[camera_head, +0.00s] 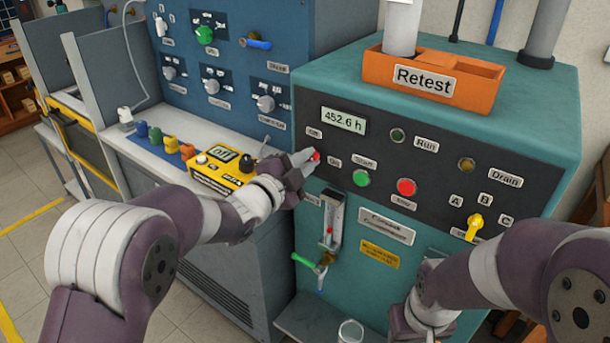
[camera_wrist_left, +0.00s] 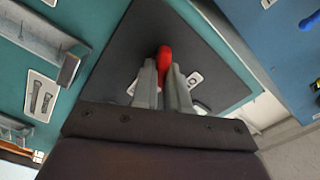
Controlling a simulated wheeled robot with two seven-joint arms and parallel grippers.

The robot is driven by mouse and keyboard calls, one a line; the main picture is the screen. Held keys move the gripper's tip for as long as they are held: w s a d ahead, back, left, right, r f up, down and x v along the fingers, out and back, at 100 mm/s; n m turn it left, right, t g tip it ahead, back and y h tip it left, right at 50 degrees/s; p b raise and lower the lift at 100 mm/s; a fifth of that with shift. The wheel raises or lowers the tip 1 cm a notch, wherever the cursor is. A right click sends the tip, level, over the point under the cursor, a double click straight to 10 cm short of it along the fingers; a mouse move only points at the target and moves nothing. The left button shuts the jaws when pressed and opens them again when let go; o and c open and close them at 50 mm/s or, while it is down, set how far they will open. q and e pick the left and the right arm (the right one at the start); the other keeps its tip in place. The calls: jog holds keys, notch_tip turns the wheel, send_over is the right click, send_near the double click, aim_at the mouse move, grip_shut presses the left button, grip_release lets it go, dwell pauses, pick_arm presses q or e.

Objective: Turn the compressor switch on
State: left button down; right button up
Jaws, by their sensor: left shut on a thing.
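The compressor switch is a red knob (camera_head: 315,156) on the dark panel of the teal compressor cabinet (camera_head: 330,240), between the Off and On labels. My left gripper (camera_head: 305,160) is at this knob and shut on it. In the left wrist view the red knob (camera_wrist_left: 164,60) shows between the two grey fingers of the left gripper (camera_wrist_left: 164,75). The fingers hide part of the knob, so its exact angle is hard to tell. My right arm comes in at the lower right; its gripper's fingertips are not visible.
The panel has an hour display (camera_head: 343,120), a green button (camera_head: 361,178), a red button (camera_head: 407,187) and a yellow selector (camera_head: 474,226). An orange Retest tray (camera_head: 480,100) stands on top. A yellow meter (camera_head: 222,172) sits on the bench to the left. A glass (camera_head: 350,332) stands below.

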pick_arm(q)
jog(key=shift+f+m+b, duration=0.2)
jog(key=shift+m+b, duration=2.7)
jog(key=shift+b, duration=0.65)
jog(key=c, duration=1.1)
grip_release()
jog(key=shift+c, duration=0.2)
jog(key=shift+r, duration=0.1)
